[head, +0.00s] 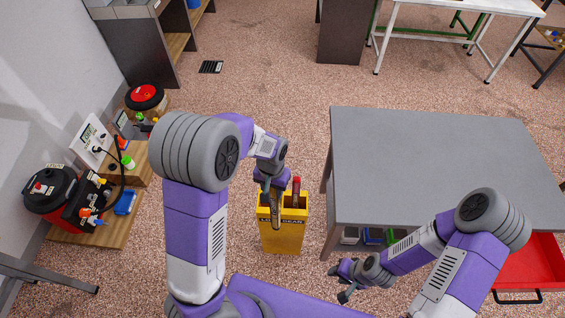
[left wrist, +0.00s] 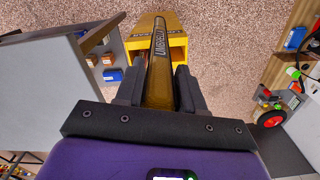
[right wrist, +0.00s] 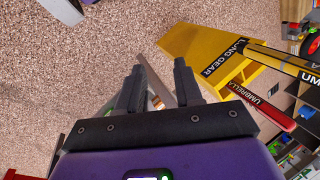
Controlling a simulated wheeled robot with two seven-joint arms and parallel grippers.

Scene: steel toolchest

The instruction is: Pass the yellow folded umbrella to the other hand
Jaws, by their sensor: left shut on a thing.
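The yellow folded umbrella (left wrist: 160,75), with a dark band lettered "UMBRELLA", is between the fingers of my left gripper (left wrist: 157,92). In the head view my left gripper (head: 272,184) is over the yellow bin (head: 283,238), holding the umbrella (head: 275,212) near its upper part. My right gripper (head: 346,280) is open and empty, low near the table's front left, apart from the umbrella.
A red umbrella (head: 296,190) stands in the same bin beside the yellow one. A grey table (head: 440,165) is right of the bin, with an open red drawer (head: 530,270) further right. Low wooden stands (head: 95,225) with tools line the left wall. Floor beyond the bin is clear.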

